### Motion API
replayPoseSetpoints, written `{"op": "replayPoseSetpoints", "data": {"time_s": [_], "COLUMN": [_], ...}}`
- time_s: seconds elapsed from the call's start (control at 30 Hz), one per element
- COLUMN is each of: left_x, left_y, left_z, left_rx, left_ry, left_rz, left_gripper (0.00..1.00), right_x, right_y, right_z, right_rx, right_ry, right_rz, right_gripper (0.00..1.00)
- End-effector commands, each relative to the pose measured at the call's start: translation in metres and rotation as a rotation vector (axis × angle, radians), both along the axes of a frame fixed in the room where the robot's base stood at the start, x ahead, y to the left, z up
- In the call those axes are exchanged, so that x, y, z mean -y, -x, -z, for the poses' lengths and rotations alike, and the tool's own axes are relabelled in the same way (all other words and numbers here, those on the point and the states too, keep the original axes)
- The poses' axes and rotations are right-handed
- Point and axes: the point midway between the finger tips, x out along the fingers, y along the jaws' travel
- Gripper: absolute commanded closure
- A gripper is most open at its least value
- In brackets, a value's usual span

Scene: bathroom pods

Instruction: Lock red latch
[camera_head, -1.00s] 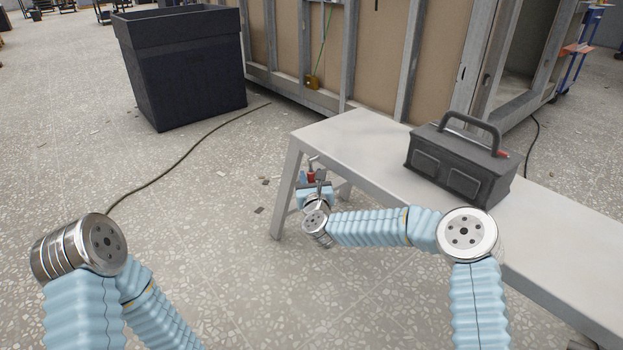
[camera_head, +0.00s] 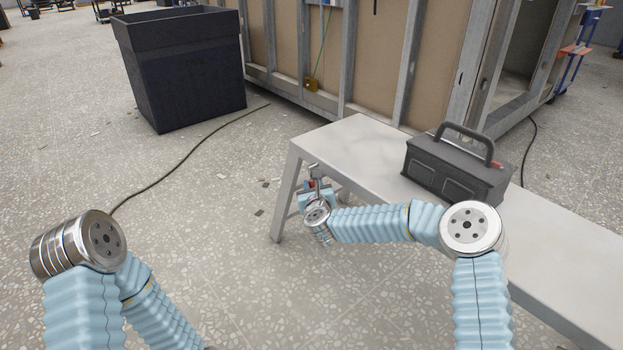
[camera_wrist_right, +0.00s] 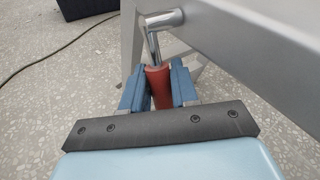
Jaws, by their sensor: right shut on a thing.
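A red handle (camera_wrist_right: 160,87) on a bent chrome rod (camera_wrist_right: 154,46) shows in the right wrist view. The rod goes up and bends toward the pale grey bench edge. My right gripper (camera_wrist_right: 160,92) has its blue fingers on both sides of the red handle and is shut on it. In the head view, my right gripper (camera_head: 312,188) is beside the bench's left end, and only a little red shows there. My left arm enters at lower left, but its gripper is outside the picture.
A grey bench (camera_head: 352,145) carries a dark toolbox (camera_head: 455,172) with a handle and a small red part. A large dark bin (camera_head: 185,75) stands at the back left. A black cable (camera_head: 190,150) crosses the floor. A framed wall pod (camera_head: 375,60) is behind.

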Motion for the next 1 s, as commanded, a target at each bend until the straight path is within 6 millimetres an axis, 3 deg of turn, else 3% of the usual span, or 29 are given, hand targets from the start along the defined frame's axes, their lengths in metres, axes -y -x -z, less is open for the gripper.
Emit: {"op": "replayPoseSetpoints", "data": {"time_s": [0.03,0.2,0.5,1.0], "left_x": [0.000,0.001,-0.004,-0.006], "left_y": [0.000,0.002,0.000,0.000], "left_z": [-0.016,-0.043,-0.079,-0.089], "left_rx": [-0.002,-0.007,0.001,0.005], "left_ry": [0.000,0.002,-0.009,-0.014], "left_rz": [0.002,0.005,-0.003,-0.006], "left_gripper": [1.00,1.00,1.00,1.00], "right_x": [0.001,0.004,0.009,0.010], "right_y": [0.002,0.007,0.013,0.015], "right_z": [-0.010,-0.013,-0.015,-0.011], "right_rx": [-0.031,-0.134,-0.269,-0.323], "right_ry": [0.021,0.096,0.195,0.234], "right_rz": [0.000,-0.001,0.000,-0.001], "right_gripper": [1.00,1.00,1.00,1.00]}}
